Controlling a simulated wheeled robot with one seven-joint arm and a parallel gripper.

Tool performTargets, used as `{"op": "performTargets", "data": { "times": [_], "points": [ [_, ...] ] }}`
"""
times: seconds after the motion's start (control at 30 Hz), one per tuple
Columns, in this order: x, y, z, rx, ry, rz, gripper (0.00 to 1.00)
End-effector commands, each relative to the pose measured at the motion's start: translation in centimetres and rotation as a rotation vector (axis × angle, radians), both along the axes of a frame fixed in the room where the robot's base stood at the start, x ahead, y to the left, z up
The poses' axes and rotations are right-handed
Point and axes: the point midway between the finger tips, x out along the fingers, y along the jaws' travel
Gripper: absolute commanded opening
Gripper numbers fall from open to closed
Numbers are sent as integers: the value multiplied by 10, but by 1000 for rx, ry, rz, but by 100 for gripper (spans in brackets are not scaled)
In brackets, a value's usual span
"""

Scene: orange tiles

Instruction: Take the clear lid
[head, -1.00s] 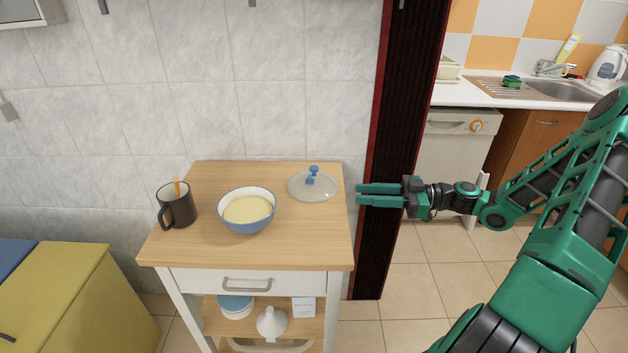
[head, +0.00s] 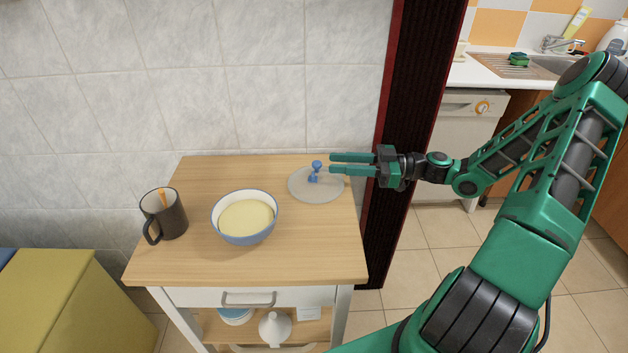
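The clear lid (head: 316,190) lies flat at the back right of the wooden cart top. It is a round see-through disc with a blue knob (head: 316,170) standing up from its middle. My gripper (head: 331,163) comes in from the right with two green fingers pointing left. The fingers are apart with nothing between them. In the picture the fingertips are just right of the blue knob and over the lid's right part. I cannot tell their exact height against the knob.
A blue-and-white bowl of yellow food (head: 245,217) stands left of the lid. A dark mug (head: 165,215) with an orange stick stands at the cart's left. A tiled wall (head: 230,80) is behind the wooden cart top (head: 240,267). A dark red-edged partition (head: 405,110) stands behind my gripper.

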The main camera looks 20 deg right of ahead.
Motion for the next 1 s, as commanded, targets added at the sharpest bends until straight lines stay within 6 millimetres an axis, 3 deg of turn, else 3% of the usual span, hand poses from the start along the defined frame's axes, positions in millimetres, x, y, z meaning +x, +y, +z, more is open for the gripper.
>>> {"op": "performTargets", "data": {
  "times": [0.27, 0.6, 0.9, 0.93, 1.0],
  "points": [
    [7, 17, 0, 0, 1, -2, 30],
    [21, 57, -2, 0, 1, -1, 30],
    [24, 61, -2, -1, 0, -4, 30],
    [24, 61, -2, -1, 0, -4, 28],
    [24, 61, -2, -1, 0, -4, 11]
  ]
}}
